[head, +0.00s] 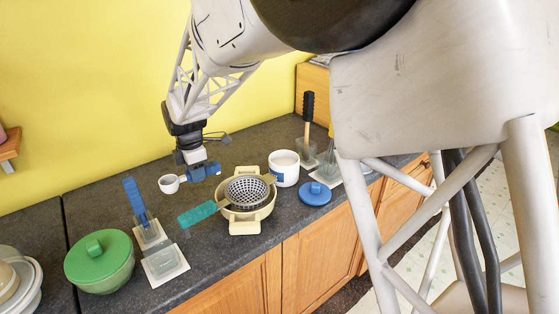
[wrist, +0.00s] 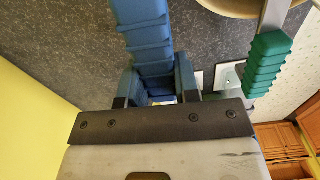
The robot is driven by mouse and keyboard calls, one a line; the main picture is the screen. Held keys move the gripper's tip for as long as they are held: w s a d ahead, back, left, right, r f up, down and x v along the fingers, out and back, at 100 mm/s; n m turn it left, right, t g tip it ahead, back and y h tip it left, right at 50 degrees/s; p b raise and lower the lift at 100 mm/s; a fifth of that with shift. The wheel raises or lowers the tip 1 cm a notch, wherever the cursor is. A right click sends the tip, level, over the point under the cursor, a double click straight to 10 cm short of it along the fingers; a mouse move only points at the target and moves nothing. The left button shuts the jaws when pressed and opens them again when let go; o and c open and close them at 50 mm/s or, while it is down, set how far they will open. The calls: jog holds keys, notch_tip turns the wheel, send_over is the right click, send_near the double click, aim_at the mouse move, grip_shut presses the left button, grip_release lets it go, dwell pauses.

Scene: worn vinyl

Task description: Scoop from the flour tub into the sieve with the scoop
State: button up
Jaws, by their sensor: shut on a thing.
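My gripper (head: 196,166) is shut on the blue handle of the scoop (head: 169,184). The scoop's pale round cup is held above the counter, left of the pot; its contents cannot be made out. In the wrist view the scoop's blue handle (wrist: 146,35) runs up from between the jaws (wrist: 160,88). The sieve (head: 247,191), a perforated metal bowl, rests on a cream two-handled pot (head: 246,213). Its green handle points left and also shows in the wrist view (wrist: 268,62). The flour tub (head: 285,172), white with a blue label, stands open behind the pot to the right, pale inside.
A blue lid (head: 315,193) lies right of the pot. A green-lidded bowl (head: 99,262), a blue-handled tool (head: 136,200) in a clear holder and another clear holder (head: 164,261) stand left. Black-handled and yellow-handled tools stand at the back right. Counter behind the pot is clear.

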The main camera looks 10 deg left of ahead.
jog(key=shift+d, duration=0.1)
jog(key=w+d+r+m+h, duration=0.2)
jog(key=w+d, duration=0.3)
jog(key=d, duration=0.4)
jog(key=w+d+r+m+g+h, duration=0.1)
jog(key=w+d+r+m+h, duration=0.2)
jog(key=d, duration=0.7)
jog(key=w+d+r+m+h, duration=0.2)
jog(key=w+d+r+m, duration=0.3)
jog(key=d, duration=0.4)
jog(key=w+r, duration=0.1)
jog(key=w, duration=0.1)
jog(key=shift+w+d+r+m+g, duration=0.25)
jog(key=shift+w+d+m+g, duration=0.05)
jog(key=shift+w, duration=0.05)
jog(key=shift+a+f+h, duration=0.1)
jog(key=shift+f+h, duration=0.05)
jog(key=shift+h, duration=0.15)
notch_tip(320, 180, down, 12)
jog(key=a+h, duration=0.2)
jog(key=h, duration=0.2)
jog(key=shift+w+a+g+h, duration=0.3)
jog(key=shift+a+g+h, duration=0.05)
jog(key=shift+g+h, duration=0.05)
jog(key=shift+f, duration=0.3)
jog(key=shift+r, duration=0.15)
dwell(0.5)
